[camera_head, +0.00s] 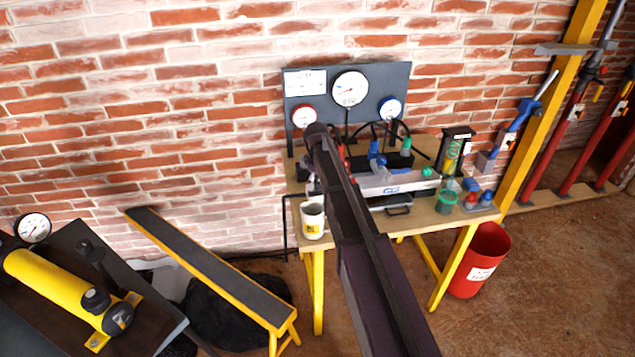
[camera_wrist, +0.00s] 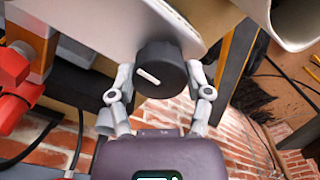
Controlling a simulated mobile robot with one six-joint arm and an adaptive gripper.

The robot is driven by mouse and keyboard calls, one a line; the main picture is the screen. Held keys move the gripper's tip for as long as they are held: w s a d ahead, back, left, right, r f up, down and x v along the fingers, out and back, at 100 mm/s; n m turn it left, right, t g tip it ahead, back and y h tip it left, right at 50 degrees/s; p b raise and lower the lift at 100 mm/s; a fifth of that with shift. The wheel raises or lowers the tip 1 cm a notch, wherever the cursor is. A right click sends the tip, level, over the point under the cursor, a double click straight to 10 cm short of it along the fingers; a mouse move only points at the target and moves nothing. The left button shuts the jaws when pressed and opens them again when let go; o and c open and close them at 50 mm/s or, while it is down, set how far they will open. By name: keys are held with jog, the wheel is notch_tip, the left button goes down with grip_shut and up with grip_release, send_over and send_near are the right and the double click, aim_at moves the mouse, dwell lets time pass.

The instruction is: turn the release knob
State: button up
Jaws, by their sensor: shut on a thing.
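The release knob (camera_wrist: 162,66) is a round black knob with a white pointer line, seen in the wrist view. It sits at the edge of a pale grey body (camera_wrist: 105,22). The pointer line runs slantwise, from upper left to lower right. My gripper (camera_wrist: 160,76) has one grey finger on each side of the knob and is shut on it. In the head view my dark arm reaches across the workbench (camera_head: 465,216) to the grey unit (camera_head: 395,183). The arm hides the knob and my fingers there.
A white mug (camera_head: 312,222) stands at the bench's left front corner. A gauge panel (camera_head: 320,95) stands behind the bench. A green cup (camera_head: 446,202) is on the right, and a red bin (camera_head: 480,262) stands on the floor. A narrow yellow-legged bench (camera_head: 210,265) is at left.

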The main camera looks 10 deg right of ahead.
jog(key=shift+s+n, duration=0.15)
jog(key=shift+n, duration=0.25)
jog(key=o, duration=1.1)
jog(key=shift+o, duration=0.2)
jog(key=shift+m, duration=0.5)
